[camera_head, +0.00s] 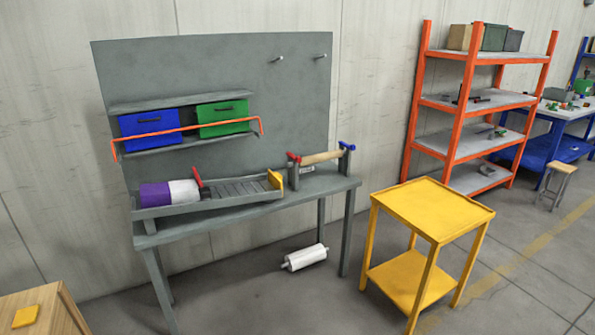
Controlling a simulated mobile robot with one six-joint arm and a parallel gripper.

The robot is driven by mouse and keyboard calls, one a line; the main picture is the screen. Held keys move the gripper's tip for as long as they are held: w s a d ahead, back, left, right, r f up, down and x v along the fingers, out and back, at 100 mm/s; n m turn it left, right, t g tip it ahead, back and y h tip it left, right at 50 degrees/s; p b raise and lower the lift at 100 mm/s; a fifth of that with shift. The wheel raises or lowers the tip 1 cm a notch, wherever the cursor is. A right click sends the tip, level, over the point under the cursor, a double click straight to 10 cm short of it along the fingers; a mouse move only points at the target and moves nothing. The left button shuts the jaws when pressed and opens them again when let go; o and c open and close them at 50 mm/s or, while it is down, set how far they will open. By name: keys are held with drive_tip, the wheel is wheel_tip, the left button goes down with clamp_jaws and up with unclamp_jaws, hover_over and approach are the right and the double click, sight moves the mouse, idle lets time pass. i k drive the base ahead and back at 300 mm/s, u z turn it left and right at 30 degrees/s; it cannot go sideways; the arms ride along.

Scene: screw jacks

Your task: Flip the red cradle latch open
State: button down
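A cradle with two grey posts stands at the right end of the grey workbench (215,222). It holds a pale wooden roller (321,158) lying level between the posts. The red cradle latch (294,157) sits on top of the left post, and a blue latch (347,146) sits on the right post. Both latches look laid across the post tops, but they are too small to tell open from shut. Another red lever (197,177) stands tilted at the end of a purple and white cylinder (170,192) on the bench. My gripper is not in view.
An orange bar (190,129) runs in front of blue (151,123) and green (222,118) bins. A yellow cart (432,208) stands right of the bench. Floor in front is clear.

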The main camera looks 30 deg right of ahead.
sight(299, 159)
drive_tip(key=z, duration=0.05)
drive_tip(key=i, duration=0.95)
